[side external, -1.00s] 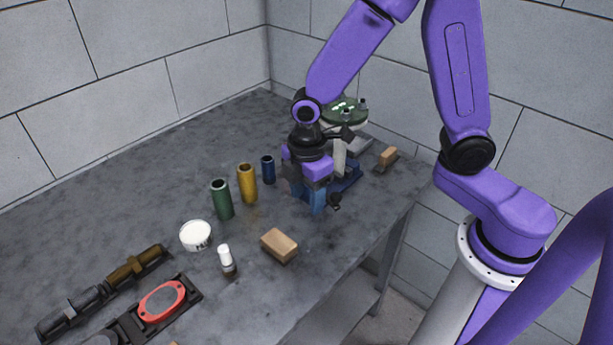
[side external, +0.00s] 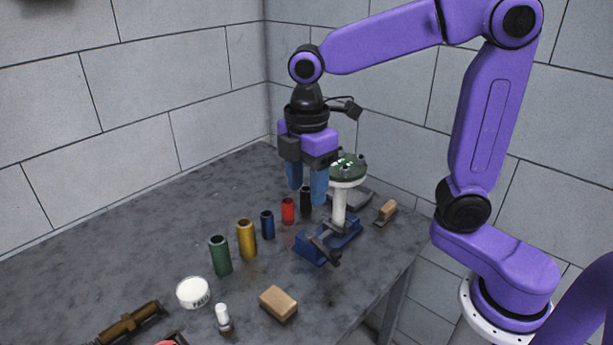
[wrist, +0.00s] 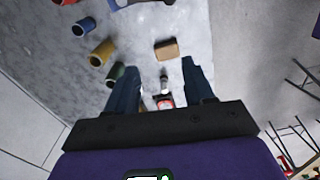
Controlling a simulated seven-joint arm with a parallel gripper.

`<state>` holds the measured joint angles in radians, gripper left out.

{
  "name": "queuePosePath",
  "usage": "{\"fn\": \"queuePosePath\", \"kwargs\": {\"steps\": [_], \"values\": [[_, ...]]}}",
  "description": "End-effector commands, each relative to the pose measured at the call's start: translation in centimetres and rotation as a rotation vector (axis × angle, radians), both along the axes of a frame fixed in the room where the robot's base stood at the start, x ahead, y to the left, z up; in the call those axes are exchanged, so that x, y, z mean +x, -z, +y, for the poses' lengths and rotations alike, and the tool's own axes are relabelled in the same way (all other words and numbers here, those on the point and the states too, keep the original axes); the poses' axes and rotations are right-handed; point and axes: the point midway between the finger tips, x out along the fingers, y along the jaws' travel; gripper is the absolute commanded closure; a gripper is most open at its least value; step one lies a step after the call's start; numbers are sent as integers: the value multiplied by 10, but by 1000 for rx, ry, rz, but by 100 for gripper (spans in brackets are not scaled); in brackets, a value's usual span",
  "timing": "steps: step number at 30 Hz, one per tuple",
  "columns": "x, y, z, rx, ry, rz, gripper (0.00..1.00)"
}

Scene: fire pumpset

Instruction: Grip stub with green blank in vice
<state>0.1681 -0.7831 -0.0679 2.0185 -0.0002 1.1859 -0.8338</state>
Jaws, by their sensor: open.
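A white upright stub (side external: 339,208) with a round green blank (side external: 347,171) on top stands at the blue vice (side external: 318,250) near the table's far right. Dark studs or bolts show around the blank. Part of the blank's left side is hidden behind my gripper. My gripper (side external: 307,192) is open and empty, pointing down, in front of and left of the stub in the side view. Its two blue fingers also show in the wrist view (wrist: 160,75), with nothing between them. I cannot tell the exact gap between fingers and stub.
Green (side external: 220,256), yellow (side external: 246,239), blue (side external: 267,225), red (side external: 288,211) and black (side external: 306,200) cylinders stand in a row. A tan block (side external: 279,304), a white-capped bottle (side external: 223,318) and a white tub (side external: 194,293) are nearer. Another tan block (side external: 386,211) lies right of the vice.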

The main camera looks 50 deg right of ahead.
Motion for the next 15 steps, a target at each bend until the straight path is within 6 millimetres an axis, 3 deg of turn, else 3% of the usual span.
{"fn": "queuePosePath", "kwargs": {"steps": [5, 15], "values": [[0, -10, 0, 1, 0, -1, 47], [-1, -10, 0, 1, 0, -1, 47]]}}
